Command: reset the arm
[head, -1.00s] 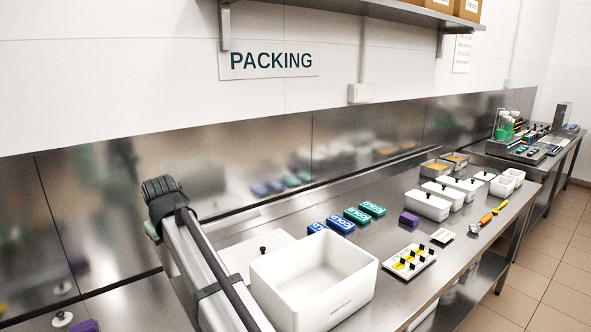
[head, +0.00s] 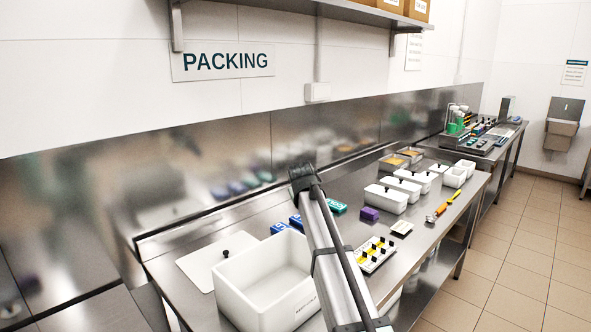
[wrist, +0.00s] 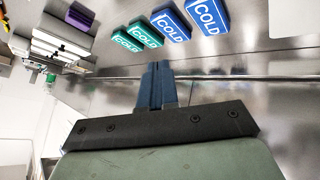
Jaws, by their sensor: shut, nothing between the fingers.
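My arm (head: 334,262) reaches up from the bottom of the head view and crosses the packing bench. In the wrist view my gripper (wrist: 157,68) is shut, with its blue fingers together and nothing between them. Beyond the fingertips in that view are blue COLD packs (wrist: 207,18) and green COLD packs (wrist: 127,42); the fingers look apart from them. In the head view the fingers are hidden, and the arm partly covers the packs.
A large white bin (head: 262,290) stands left of my arm, with a white lid (head: 205,262) beside it. Right of the arm are a tray of black-handled pieces (head: 368,262), a purple block (head: 370,214), white lidded tubs (head: 385,200) and an orange-handled tool (head: 441,209). A shelf (head: 340,10) overhangs the wall.

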